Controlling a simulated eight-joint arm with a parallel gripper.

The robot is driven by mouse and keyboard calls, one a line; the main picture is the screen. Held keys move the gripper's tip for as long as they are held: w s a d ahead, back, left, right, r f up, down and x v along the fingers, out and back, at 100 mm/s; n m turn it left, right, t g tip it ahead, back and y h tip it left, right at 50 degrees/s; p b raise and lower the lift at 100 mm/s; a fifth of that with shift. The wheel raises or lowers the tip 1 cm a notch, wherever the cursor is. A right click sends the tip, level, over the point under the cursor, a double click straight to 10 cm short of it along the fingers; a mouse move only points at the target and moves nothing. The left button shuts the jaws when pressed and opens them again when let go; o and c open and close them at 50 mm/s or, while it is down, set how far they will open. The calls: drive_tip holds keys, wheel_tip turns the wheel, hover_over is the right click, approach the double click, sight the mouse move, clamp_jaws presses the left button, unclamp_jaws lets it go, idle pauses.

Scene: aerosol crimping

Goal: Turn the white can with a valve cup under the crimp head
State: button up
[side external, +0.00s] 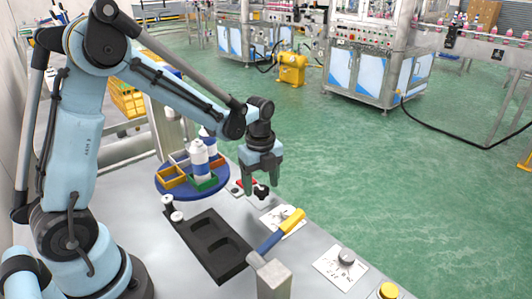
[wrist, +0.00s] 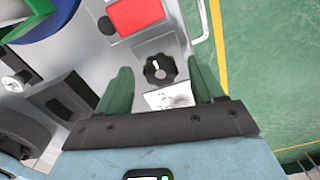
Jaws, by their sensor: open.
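A round blue turntable (side external: 165,188) carries coloured square holders, among them an orange one (side external: 172,177) and a green one (side external: 204,184). A white can (side external: 199,158) with a blue band stands in the green holder, and another white can (side external: 207,134) stands behind it. I cannot tell which can has a valve cup, nor make out the crimp head. My gripper (side external: 262,182) is open and empty, pointing down over a black knob (side external: 261,192). In the wrist view, the knob (wrist: 159,69) with a white pointer mark shows between the fingertips (wrist: 158,66); contact is unclear.
A red panel (wrist: 135,14) lies beside the knob. Green floor lies beyond the table edge.

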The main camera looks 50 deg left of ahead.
drive_tip(key=shift+f, duration=0.25)
drive_tip(key=c, duration=1.1)
drive_tip(key=shift+o, duration=0.2)
